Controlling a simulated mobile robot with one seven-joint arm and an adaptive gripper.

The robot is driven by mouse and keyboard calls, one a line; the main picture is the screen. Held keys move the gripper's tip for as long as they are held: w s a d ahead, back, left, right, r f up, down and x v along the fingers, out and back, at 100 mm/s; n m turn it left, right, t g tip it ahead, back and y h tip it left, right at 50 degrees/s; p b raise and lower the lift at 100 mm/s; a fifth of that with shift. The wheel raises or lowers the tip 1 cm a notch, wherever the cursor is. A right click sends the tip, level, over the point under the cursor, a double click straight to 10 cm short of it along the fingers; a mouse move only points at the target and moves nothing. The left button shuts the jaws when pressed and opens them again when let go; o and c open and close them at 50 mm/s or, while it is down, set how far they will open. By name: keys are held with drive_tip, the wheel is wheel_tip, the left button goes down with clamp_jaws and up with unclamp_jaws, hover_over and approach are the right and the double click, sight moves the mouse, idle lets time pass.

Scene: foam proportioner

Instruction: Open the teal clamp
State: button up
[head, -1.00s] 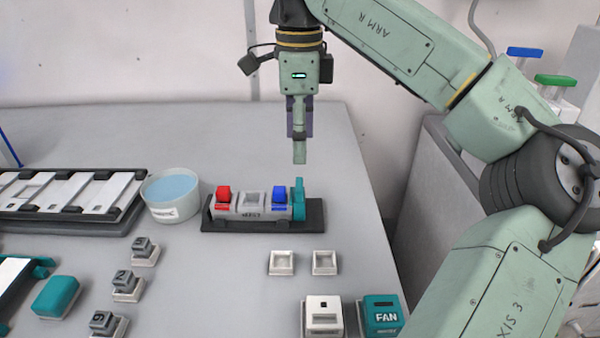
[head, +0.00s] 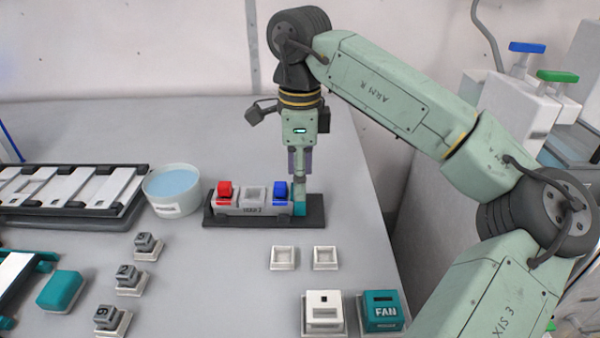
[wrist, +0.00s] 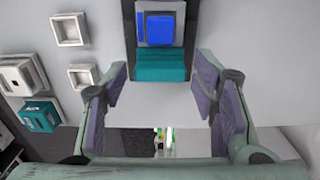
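The teal clamp (head: 299,209) is at the right end of a grey holder (head: 252,208) that carries a red block (head: 225,190) and a blue block (head: 280,191). The holder stands on a dark base plate (head: 232,223). In the head view, my gripper (head: 299,178) points down right at the clamp and hides its upper part. In the wrist view, the clamp (wrist: 160,66) lies between the spread fingers of my gripper (wrist: 162,78), with a gap on each side. The gripper is open and holds nothing.
A round tub with blue content (head: 171,191) and a dark rack (head: 70,192) stand to the left. Two empty white sockets (head: 304,258) lie in front, with a white box (head: 323,311) and a teal FAN box (head: 381,311) nearer. The table behind the holder is clear.

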clamp_jaws()
idle(0.5)
